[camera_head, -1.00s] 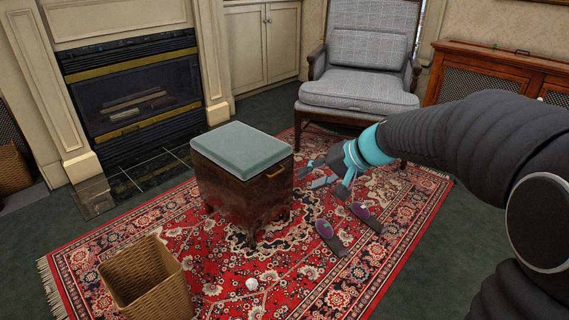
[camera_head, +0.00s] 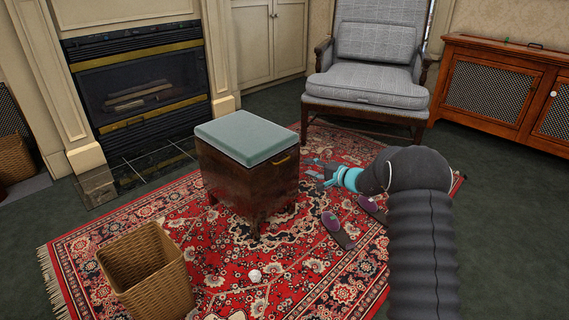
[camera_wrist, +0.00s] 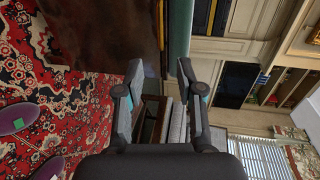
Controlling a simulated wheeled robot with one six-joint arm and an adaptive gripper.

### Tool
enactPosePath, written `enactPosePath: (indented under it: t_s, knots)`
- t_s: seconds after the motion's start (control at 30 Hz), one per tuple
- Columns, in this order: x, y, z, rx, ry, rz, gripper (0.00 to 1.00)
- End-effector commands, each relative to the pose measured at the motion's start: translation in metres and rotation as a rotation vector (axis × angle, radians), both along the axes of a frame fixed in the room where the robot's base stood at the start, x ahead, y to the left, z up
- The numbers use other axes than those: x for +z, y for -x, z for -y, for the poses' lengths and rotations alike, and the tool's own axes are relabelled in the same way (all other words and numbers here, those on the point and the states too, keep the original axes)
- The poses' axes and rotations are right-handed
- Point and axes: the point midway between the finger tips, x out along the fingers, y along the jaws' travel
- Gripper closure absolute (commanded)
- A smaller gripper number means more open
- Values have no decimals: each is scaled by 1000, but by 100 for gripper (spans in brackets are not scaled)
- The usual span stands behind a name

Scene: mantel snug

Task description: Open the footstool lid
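The footstool (camera_head: 240,186) is a dark wooden box on short legs, standing on the red rug. Its padded grey-green lid (camera_head: 246,137) lies flat and closed. A small brass handle (camera_head: 285,161) is on the side facing my gripper. My gripper (camera_head: 316,169) is just right of the footstool, near handle height and apart from it. In the wrist view my gripper (camera_wrist: 161,70) has its two fingers spread with nothing held. The picture is turned sideways there, with the wooden side (camera_wrist: 100,30) and lid edge (camera_wrist: 180,30) beyond the fingertips.
A wicker basket (camera_head: 151,275) and a small white ball (camera_head: 254,276) are in front. Purple-topped slippers (camera_head: 337,229) lie on the rug below my arm. A grey armchair (camera_head: 368,90) stands behind, a fireplace (camera_head: 137,95) at left and a wooden cabinet (camera_head: 500,88) at right.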

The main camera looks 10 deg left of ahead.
Motion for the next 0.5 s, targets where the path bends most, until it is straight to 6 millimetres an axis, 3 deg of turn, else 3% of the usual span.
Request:
enactPosePath:
  t_s: [0.5]
  knots:
    - [-19, -49, -65, 2, 0, 0, 63]
